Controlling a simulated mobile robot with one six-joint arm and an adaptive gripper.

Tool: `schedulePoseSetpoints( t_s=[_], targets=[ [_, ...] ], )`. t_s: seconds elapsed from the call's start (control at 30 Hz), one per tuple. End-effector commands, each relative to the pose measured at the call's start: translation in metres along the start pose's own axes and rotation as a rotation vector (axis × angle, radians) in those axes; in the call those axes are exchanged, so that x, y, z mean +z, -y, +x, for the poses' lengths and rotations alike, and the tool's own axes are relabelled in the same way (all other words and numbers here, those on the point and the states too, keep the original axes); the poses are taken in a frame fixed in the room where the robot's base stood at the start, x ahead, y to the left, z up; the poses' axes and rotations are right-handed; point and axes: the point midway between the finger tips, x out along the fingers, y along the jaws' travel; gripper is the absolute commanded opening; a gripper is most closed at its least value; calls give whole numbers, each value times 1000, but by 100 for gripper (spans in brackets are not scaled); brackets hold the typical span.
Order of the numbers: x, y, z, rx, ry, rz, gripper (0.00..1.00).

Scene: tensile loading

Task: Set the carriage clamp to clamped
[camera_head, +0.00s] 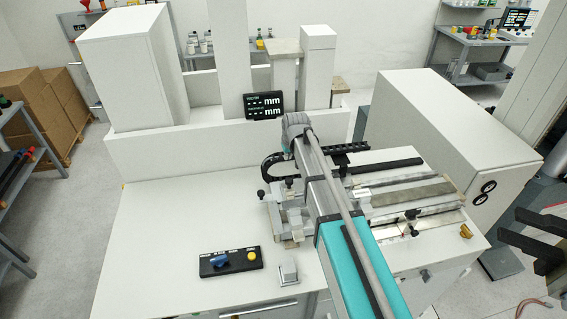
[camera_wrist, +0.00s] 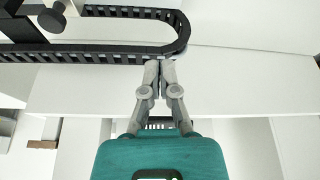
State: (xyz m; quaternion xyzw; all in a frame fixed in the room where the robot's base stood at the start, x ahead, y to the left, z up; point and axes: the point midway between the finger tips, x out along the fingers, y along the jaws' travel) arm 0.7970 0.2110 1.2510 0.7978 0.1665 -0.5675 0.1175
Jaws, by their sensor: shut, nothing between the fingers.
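The carriage (camera_head: 292,208) of the machine sits on its bed, partly hidden behind my arm in the head view. Small black knobs stand on it. I cannot make out which part is the carriage clamp, or its setting. A black control panel (camera_head: 230,262) with a blue lever (camera_head: 219,262) and a yellow button (camera_head: 251,256) lies on the white top at front left; its labels are too small to read. My gripper (camera_wrist: 159,64) is shut and empty in the wrist view, its tips close to a black cable chain (camera_wrist: 100,56). Its fingers are hidden in the head view.
The cable chain (camera_head: 272,166) curves at the carriage's back left. A black display (camera_head: 263,105) stands behind it. A white cabinet (camera_head: 425,130) stands to the right. A small grey block (camera_head: 288,274) is right of the panel. The white top (camera_head: 165,225) is clear at left.

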Motion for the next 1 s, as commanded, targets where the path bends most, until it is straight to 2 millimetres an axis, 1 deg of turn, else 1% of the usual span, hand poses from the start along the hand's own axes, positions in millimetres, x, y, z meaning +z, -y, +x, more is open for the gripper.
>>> schedulePoseSetpoints(
  t_s=[0.03,0.1,0.57,0.77,1.0],
  targets=[
    [-5,2,-2,-1,-3,-5,0],
    [-7,5,-2,-2,-6,-10,0],
    [-7,14,0,-6,-6,-21,0],
    [-7,14,8,-7,-6,-22,0],
    [-7,15,26,-7,-6,-22,0]
  ],
)
